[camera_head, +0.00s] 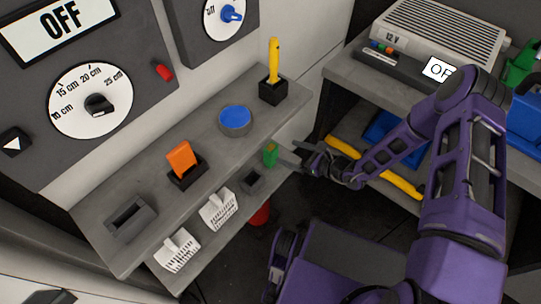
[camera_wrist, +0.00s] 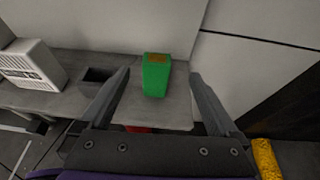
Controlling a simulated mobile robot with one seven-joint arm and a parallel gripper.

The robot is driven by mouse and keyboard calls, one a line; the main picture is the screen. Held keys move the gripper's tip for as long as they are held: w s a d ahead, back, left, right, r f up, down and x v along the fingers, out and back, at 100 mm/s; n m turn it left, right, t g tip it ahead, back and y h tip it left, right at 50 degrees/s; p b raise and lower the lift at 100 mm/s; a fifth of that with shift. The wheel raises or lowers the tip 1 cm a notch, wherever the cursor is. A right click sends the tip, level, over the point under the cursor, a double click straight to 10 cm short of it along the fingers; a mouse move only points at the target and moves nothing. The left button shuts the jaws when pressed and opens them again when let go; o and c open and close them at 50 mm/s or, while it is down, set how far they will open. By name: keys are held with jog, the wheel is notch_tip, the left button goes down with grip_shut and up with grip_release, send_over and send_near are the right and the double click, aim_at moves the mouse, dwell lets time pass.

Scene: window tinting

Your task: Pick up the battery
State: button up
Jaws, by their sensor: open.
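The battery looks to be the small green block with a brownish top (camera_wrist: 156,76), standing upright on the grey lower shelf. It also shows in the head view (camera_head: 270,154), near the right end of that shelf. My gripper (camera_wrist: 160,90) is open, with a finger on each side of the block in the wrist view and a visible gap on both sides. In the head view my gripper (camera_head: 292,157) reaches in from the right, its fingertips close to the block. I cannot tell the exact depth between them. Nothing is held.
A dark empty socket (camera_head: 253,180) and white slotted blocks (camera_head: 218,209) sit left of the battery. The upper shelf above holds an orange piece (camera_head: 182,159), a blue disc (camera_head: 235,120) and a yellow-handled tool (camera_head: 273,62). A yellow bar (camera_head: 402,184) lies on the right-hand shelf.

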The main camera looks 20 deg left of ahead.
aim_at(272, 148)
jog(key=x, duration=0.3)
jog(key=shift+a, duration=0.2)
jog(key=shift+b+x, duration=0.5)
jog(key=shift+x, duration=2.25)
jog(key=shift+s, duration=0.2)
jog(key=shift+c, duration=0.3)
grip_shut()
